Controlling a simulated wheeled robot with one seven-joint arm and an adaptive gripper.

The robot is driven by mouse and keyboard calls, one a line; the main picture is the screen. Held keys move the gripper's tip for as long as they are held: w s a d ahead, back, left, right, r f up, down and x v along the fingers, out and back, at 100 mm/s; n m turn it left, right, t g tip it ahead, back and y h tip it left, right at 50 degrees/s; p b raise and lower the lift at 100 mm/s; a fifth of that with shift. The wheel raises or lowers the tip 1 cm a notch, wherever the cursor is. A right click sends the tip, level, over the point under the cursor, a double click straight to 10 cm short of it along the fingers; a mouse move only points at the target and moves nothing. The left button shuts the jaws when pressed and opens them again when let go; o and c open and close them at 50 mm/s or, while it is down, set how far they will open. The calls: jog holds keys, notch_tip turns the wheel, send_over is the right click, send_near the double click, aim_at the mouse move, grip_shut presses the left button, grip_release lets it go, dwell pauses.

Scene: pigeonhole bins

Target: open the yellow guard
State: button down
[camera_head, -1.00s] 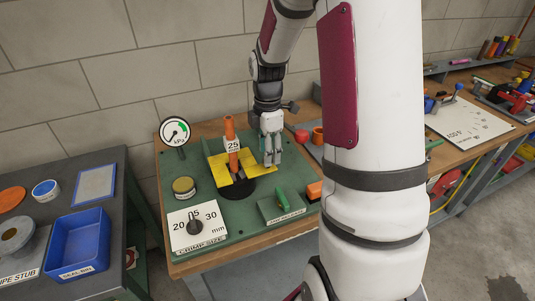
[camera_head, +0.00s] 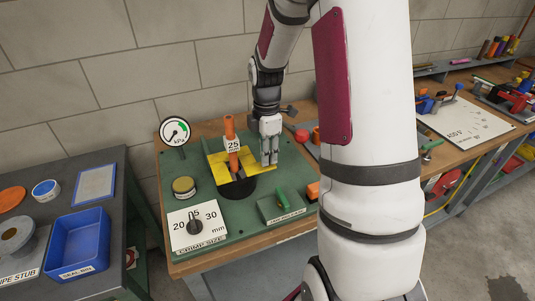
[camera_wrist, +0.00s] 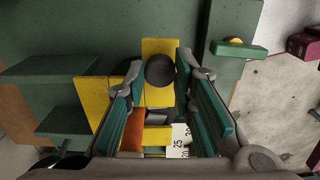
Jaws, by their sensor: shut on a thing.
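The yellow guard (camera_head: 226,168) sits around the base of the orange upright pipe (camera_head: 231,130), which carries a tag reading 25, on the green bench plate. My gripper (camera_head: 269,158) is at the guard's right side. In the wrist view, my gripper's fingers (camera_wrist: 160,72) stand on either side of a dark round knob (camera_wrist: 160,69) on the yellow guard (camera_wrist: 154,48), and they are shut on the guard at this knob. The orange pipe (camera_wrist: 133,130) shows between the fingers, nearer the palm. The exact finger contact is hard to see.
A pressure gauge (camera_head: 175,131) stands behind left, and a dial plate (camera_head: 197,225) is at the front left. A green lever block (camera_head: 281,205) is in front of the gripper. A blue bin (camera_head: 78,243) is on the left table. A wall is close behind the bench.

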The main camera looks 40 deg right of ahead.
jog(key=w+d+b, duration=0.2)
jog(key=w, duration=0.7)
jog(key=shift+w+d, duration=0.35)
jog(key=shift+d, duration=0.05)
jog(key=c, duration=1.3)
grip_release()
jog(key=shift+c, duration=0.2)
notch_tip(320, 180, up, 12)
